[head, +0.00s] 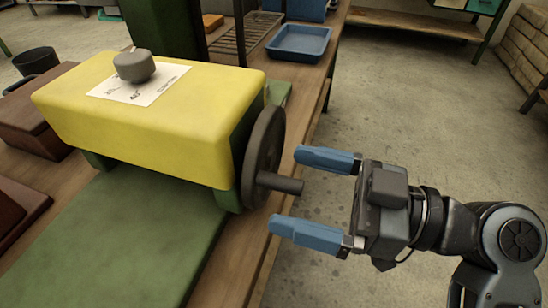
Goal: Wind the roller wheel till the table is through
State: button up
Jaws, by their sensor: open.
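The roller wheel (262,150) is a dark disc on the right side of a yellow-topped machine (190,120). A short grey crank handle (281,183) sticks out from the wheel to the right. The green table (110,240) lies flat at the machine's front, and a small green part (280,92) shows behind it. My gripper (311,195) has blue fingers and is open, pointing left. Its fingertips lie on either side of the handle's end in the picture, one above and one below.
A blue tray (298,42) and a dark rack (246,42) stand behind on the wooden bench. Brown boxes (35,110) stand at the left. Concrete floor (420,120) is clear on the right.

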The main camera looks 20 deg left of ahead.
jog(key=d+b, duration=0.1)
jog(key=d, duration=0.6)
jog(key=shift+s, duration=0.15)
dwell(0.5)
